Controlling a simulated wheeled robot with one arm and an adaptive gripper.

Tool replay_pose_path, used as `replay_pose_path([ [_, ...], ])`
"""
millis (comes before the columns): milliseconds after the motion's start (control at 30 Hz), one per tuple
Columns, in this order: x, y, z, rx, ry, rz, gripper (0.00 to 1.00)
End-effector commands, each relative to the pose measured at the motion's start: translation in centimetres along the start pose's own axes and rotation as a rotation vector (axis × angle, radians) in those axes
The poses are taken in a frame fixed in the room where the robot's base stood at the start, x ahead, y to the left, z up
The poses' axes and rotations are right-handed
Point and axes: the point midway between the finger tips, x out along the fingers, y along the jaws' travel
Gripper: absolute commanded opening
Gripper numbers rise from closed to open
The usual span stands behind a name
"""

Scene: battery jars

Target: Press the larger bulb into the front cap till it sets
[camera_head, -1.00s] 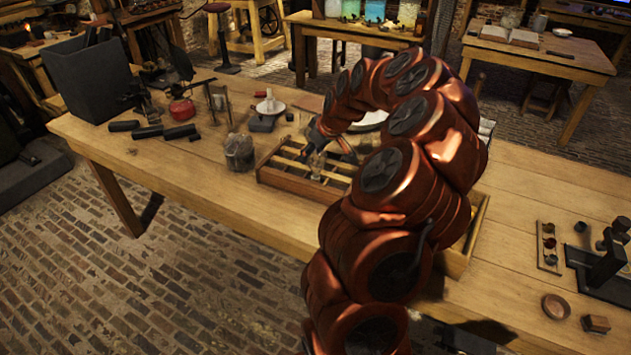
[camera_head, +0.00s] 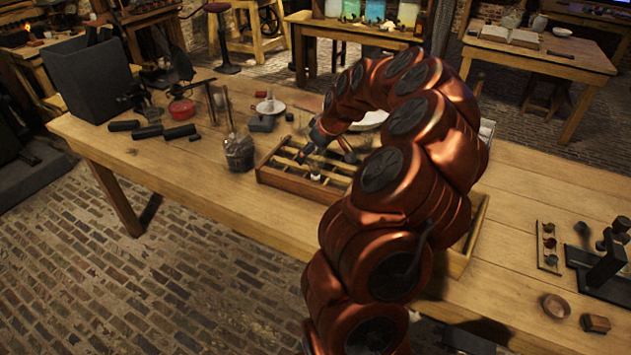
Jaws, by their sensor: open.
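My gripper (camera_head: 303,156) is open over the left part of a wooden compartment tray (camera_head: 300,186) on the workbench. It points down and left, and its fingertips are small and dark. A small pale piece (camera_head: 315,177) sits in the tray just below and right of the fingertips. I cannot tell whether it is a bulb or a cap. A glass jar (camera_head: 239,154) stands left of the tray, apart from my gripper, with a thin rod (camera_head: 229,112) rising from it. I cannot make out the larger bulb or the front cap for certain. My arm hides the tray's right middle.
Dark cylinders (camera_head: 147,132) lie on the bench (camera_head: 190,160) at the left. A candle on a dish (camera_head: 270,106) and a dark block (camera_head: 262,123) stand behind the jar. A small round wooden dish (camera_head: 556,306) is at the right.

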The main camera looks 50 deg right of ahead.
Motion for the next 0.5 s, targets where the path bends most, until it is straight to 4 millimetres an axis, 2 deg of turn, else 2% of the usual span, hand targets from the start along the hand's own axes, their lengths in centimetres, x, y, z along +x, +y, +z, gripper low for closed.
replay_pose_path([
  [267, -2.2, 0.1, -0.1, 0.0, 0.004, 0.003, 0.88],
  [500, -6.3, 0.1, -0.1, 0.001, 0.003, 0.003, 0.88],
])
